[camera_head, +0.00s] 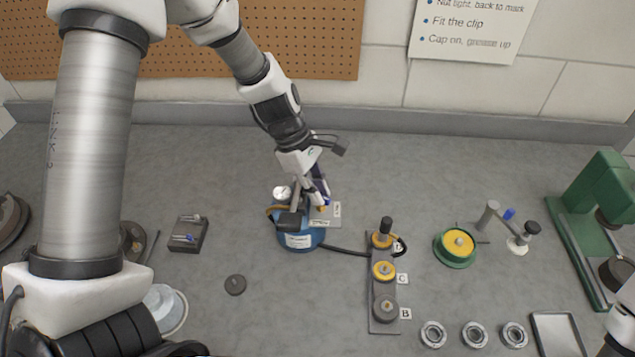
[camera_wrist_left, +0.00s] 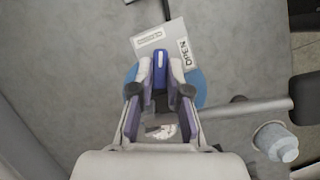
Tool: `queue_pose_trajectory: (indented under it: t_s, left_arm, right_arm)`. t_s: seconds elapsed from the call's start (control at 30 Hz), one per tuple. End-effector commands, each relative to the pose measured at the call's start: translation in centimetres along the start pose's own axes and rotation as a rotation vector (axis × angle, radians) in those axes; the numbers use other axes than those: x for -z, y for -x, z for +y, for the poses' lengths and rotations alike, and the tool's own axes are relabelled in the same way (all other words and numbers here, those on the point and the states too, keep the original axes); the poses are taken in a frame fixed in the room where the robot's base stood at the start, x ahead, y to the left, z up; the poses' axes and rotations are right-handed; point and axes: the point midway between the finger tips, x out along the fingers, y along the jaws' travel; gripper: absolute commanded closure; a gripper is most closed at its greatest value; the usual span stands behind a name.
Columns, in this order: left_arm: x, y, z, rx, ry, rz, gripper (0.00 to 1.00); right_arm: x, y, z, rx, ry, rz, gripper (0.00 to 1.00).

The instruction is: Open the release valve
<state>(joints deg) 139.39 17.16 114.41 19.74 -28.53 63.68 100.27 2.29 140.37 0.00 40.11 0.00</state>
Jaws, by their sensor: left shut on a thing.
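A blue round canister (camera_head: 297,240) with a white gauge (camera_head: 281,193) on top stands mid-table. The release valve's blue lever (camera_wrist_left: 160,72) shows in the left wrist view, between the fingers of my left gripper (camera_wrist_left: 161,64). My left gripper (camera_head: 318,200) reaches down over the canister and is shut on the lever. A grey plate (camera_wrist_left: 165,45) beside the canister bears an OPEN label (camera_wrist_left: 184,52) and a second label (camera_wrist_left: 150,38) too small to read. The lever points towards the plate. Gripper and arm hide much of the canister top. My right gripper is out of view.
A black hose (camera_head: 345,249) runs from the canister to a grey block with lettered posts (camera_head: 383,320). A green-and-yellow round part (camera_head: 455,248), several metal rings (camera_head: 474,334) and a green press (camera_head: 585,215) are to the right.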

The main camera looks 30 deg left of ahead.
Motion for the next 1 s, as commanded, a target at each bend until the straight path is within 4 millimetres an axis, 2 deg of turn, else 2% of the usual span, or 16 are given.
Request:
queue_pose_trajectory:
  t_s: [0.03, 0.4, 1.0]
  left_arm:
    - [-0.1, 0.1, -0.2, 0.026, -0.039, 0.000, 1.00]
    - [-0.1, 0.0, 0.1, 0.160, -0.365, -0.001, 1.00]
    - [-0.3, -0.2, 0.5, 0.368, -0.870, -0.002, 1.00]
  right_arm:
    - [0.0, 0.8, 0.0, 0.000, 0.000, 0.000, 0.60]
    - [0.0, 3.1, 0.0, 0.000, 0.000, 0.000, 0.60]
    - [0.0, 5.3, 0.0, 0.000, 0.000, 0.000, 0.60]
